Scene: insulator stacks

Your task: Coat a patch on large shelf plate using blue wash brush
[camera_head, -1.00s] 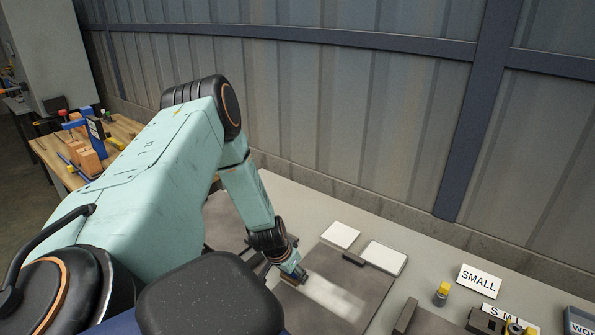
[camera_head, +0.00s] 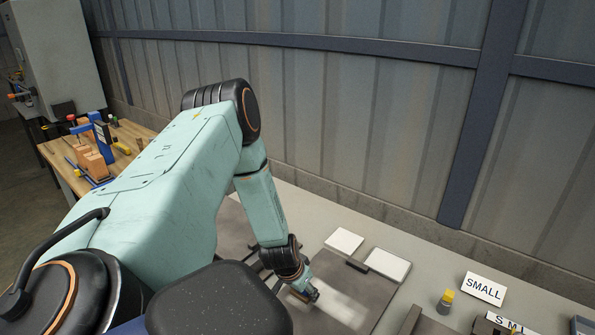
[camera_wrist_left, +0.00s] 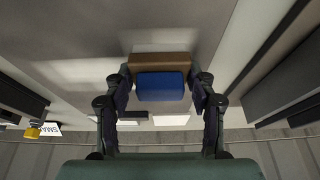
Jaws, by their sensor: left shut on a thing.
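My left gripper (camera_head: 304,285) reaches down to the large grey shelf plate (camera_head: 378,290) on the bench. It is shut on the blue wash brush, whose blue block (camera_wrist_left: 160,86) and brown front strip (camera_wrist_left: 160,61) show between the fingers in the left wrist view. The brush is low over the plate; I cannot tell whether it touches. A pale whitish patch (camera_head: 342,308) lies on the plate just right of the gripper. My own arm and body hide part of the plate in the head view. My right gripper is not in view.
Two white plates (camera_head: 344,241) (camera_head: 388,264) lie behind the grey plate. A yellow-capped bottle (camera_head: 446,299) and a SMALL sign (camera_head: 483,289) stand to the right. A wooden workbench (camera_head: 130,132) is at the far left. A corrugated wall (camera_head: 340,110) closes the back.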

